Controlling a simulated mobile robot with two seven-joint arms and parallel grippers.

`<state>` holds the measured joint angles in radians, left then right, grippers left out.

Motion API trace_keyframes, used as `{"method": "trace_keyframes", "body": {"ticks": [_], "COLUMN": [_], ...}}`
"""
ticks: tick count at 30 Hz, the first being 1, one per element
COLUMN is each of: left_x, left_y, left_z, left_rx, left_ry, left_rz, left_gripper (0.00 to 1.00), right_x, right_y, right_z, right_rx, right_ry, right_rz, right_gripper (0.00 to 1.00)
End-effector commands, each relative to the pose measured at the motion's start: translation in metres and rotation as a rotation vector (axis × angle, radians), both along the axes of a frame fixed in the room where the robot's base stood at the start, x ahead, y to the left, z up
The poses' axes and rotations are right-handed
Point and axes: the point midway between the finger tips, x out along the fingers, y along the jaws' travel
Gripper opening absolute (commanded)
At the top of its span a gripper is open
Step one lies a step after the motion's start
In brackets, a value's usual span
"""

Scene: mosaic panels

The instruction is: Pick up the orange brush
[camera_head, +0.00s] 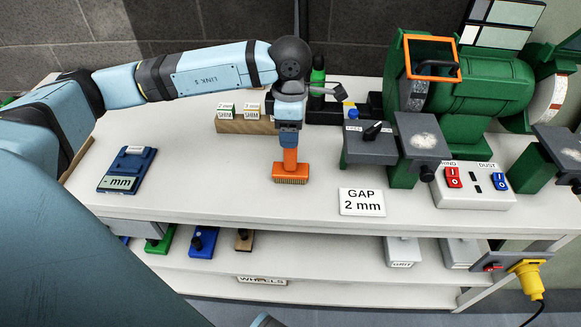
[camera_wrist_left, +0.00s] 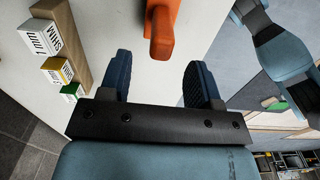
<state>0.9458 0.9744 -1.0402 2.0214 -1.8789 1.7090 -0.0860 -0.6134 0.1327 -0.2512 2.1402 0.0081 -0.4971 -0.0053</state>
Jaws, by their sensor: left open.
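The orange brush (camera_head: 290,168) stands on the white bench top with its tan bristles down and its handle up. My left gripper (camera_head: 289,138) is directly above it, pointing down, with the fingers at the top of the handle. In the left wrist view the fingers (camera_wrist_left: 159,66) are open. The top of the brush is partly hidden by the gripper in the head view. My right gripper is not in view.
A wooden block with shim boxes (camera_head: 247,126) stands left behind the brush. A grey rest (camera_head: 370,150) of the green grinder (camera_head: 470,85) is close on the right. A "GAP 2 mm" card (camera_head: 362,202) lies right of the brush. A blue gauge (camera_head: 128,170) lies far left.

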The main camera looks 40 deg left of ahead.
Motion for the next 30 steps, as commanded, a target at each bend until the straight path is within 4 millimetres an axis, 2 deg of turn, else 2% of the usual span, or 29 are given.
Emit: {"method": "trace_keyframes", "body": {"ticks": [5, 13, 20, 23, 28, 30], "left_x": [0.0, 0.0, 0.0, 0.0, 0.0, 0.0], "left_y": [-0.001, -0.003, -0.003, -0.003, -0.003, -0.003], "left_z": [-0.012, -0.051, -0.054, -0.054, -0.054, -0.053], "left_rx": [-0.002, -0.002, -0.002, -0.001, -0.001, -0.002], "left_ry": [0.003, 0.003, 0.0, 0.0, 0.0, 0.0], "left_rz": [-0.001, -0.001, -0.001, -0.001, -0.001, -0.001], "left_gripper": [0.57, 0.57, 0.57, 0.39, 0.0, 0.0], "right_x": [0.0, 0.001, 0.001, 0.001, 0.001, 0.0], "right_y": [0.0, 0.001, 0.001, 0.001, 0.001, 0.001], "right_z": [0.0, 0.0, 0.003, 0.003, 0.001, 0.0], "right_rx": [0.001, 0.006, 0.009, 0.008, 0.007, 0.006], "right_ry": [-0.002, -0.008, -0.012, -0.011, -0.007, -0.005], "right_rz": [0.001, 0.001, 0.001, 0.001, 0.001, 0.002], "right_gripper": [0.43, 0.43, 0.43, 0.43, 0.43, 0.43]}}
